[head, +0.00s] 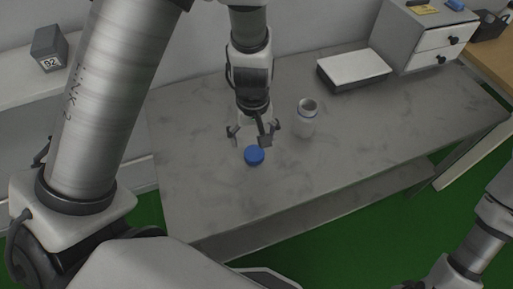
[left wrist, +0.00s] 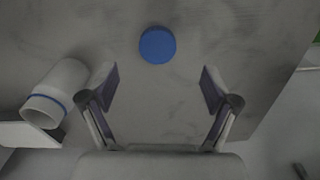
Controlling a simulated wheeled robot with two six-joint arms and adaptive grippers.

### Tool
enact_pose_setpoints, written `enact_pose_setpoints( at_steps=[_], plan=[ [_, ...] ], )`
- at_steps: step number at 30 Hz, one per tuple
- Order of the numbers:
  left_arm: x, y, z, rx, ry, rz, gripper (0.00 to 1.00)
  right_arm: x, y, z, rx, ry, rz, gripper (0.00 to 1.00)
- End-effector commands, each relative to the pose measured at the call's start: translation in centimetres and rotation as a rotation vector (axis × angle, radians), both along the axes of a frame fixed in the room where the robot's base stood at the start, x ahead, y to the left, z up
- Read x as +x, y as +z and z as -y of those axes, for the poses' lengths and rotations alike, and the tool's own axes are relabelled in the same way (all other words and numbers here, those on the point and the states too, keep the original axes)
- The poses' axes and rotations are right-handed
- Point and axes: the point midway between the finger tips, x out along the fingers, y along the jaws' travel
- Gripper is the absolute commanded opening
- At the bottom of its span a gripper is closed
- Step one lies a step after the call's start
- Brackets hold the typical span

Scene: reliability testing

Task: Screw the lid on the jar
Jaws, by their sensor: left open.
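The blue round lid (head: 254,155) lies flat on the grey table, apart from the jar. The white jar (head: 305,117) stands upright and open-topped, with a blue band below its mouth, to the right of the lid. My left gripper (head: 253,134) is open and empty, above the table close to the lid. In the left wrist view the lid (left wrist: 158,45) shows ahead of and between the open fingers of my left gripper (left wrist: 158,86), and the jar (left wrist: 55,90) is at the left. My right gripper is not in view; only part of my right arm shows.
The grey table (head: 200,190) has clear room around the lid. A flat white-topped box (head: 353,67) and a white drawer unit (head: 425,40) stand at the back right. A grey cube marked 92 (head: 49,48) sits on a shelf at the far left.

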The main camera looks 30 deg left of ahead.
Motion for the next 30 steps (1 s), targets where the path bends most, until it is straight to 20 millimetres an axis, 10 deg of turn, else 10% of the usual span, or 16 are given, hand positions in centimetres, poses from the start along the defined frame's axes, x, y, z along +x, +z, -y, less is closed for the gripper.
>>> enact_pose_setpoints(
  at_steps=[30],
  plan=[
    [0.4,-8.0,-0.4,0.000,-0.001,-0.001,0.88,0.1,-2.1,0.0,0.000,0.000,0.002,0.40]
  ],
)
